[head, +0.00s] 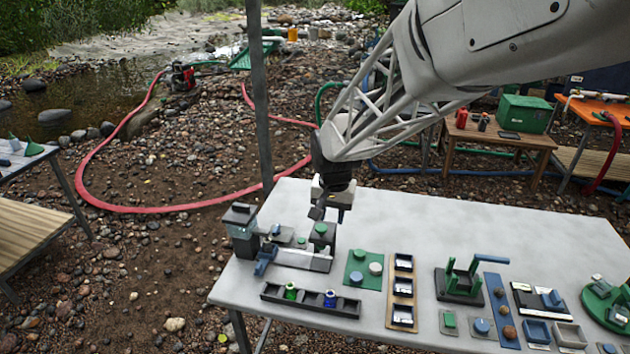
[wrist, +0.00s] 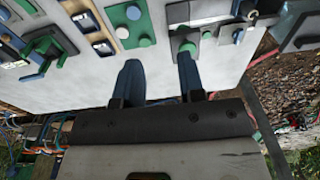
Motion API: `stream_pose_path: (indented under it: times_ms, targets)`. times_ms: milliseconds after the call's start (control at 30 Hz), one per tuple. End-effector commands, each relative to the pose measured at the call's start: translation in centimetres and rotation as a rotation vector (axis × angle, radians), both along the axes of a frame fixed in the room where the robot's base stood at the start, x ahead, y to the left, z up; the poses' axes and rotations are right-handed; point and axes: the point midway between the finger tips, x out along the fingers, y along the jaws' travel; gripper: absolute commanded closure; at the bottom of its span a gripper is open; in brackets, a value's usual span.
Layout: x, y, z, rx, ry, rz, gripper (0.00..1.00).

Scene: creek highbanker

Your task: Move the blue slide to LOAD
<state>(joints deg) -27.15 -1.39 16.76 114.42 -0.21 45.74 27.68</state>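A blue piece (head: 265,262), which looks like the slide, sits at the front left of a grey rail device (head: 300,260) near the table's left end. A blue part, probably the same one, shows at the top right of the wrist view (wrist: 243,8). I cannot read a LOAD mark in either view. My gripper (head: 331,208) hangs above the table, behind and right of the blue piece and apart from it. In the wrist view its two fingers (wrist: 158,62) are spread with only table between them. The right fingertip overlaps a grey block with a green knob (wrist: 187,46).
A dark clear-sided box (head: 242,238) stands beside the rail. A dark tray (head: 310,300) with green and blue bottles lies in front. A green pad with discs (head: 363,268) and a wooden frame (head: 402,292) lie to the right. The table's back is bare.

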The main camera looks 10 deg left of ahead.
Motion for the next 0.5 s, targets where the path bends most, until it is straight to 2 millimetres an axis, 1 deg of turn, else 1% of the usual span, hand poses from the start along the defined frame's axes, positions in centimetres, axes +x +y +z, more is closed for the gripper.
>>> stream_pose_path:
  times_ms: [33,200,367,500]
  targets:
    - [0.4,1.6,-1.0,-0.002,0.007,0.006,0.64]
    - [1.7,6.4,-4.2,-0.007,0.023,0.006,0.64]
    - [2.3,11.0,-7.5,-0.014,0.039,0.008,0.64]
    - [2.6,15.1,-10.6,-0.019,0.050,0.008,0.64]
